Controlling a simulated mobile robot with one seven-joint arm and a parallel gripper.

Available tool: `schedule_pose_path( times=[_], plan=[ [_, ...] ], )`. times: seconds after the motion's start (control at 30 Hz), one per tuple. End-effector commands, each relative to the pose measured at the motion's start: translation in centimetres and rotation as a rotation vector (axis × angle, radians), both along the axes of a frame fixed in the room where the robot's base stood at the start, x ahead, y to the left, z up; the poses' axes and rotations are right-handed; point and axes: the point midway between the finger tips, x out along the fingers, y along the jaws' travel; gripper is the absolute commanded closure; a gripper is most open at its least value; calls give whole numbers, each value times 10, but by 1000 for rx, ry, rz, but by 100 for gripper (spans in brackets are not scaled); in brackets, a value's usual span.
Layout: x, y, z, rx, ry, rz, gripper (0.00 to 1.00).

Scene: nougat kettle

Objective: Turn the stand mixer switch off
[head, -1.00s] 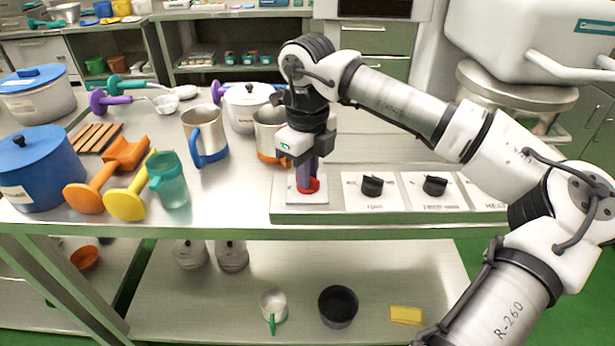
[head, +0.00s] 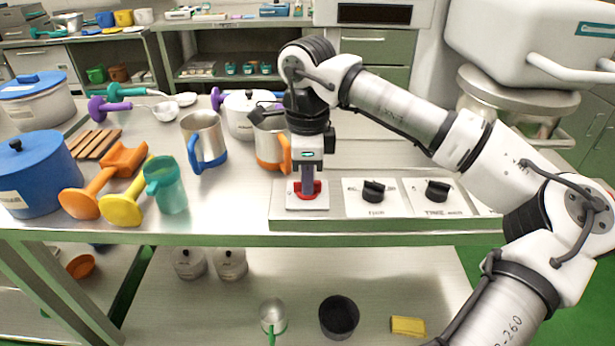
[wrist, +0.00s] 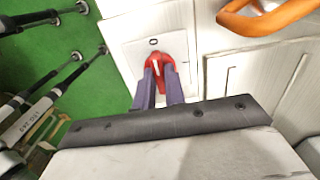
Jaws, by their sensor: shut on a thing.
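The red switch knob (head: 318,189) sits on a white plate (head: 294,203) at the left end of the control strip. My gripper (head: 307,188) points down from above, its purple fingers shut on the red knob. In the wrist view the knob (wrist: 158,60) shows between and just beyond the fingertips (wrist: 158,82). A white mark on the knob points roughly towards a small "0" label (wrist: 153,42) on the plate. The fingers hide part of the knob. The large white machine (head: 540,45) at the upper right may be the stand mixer.
Two black knobs, one nearer (head: 373,191) and one further right (head: 437,191), sit on the same strip (head: 400,223). A steel mug with an orange handle (head: 268,138) stands close behind my gripper. A blue-handled mug (head: 205,140) and teal cup (head: 167,185) stand left.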

Motion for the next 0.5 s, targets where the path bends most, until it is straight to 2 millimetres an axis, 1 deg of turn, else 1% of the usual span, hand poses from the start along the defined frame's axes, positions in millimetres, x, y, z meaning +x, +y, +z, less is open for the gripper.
schedule_pose_path(
  times=[0.47, 0.5],
  plan=[
    [0, 0, 1, 1, -2, 16, 100],
    [0, 0, 1, 1, -2, 16, 86]
  ],
)
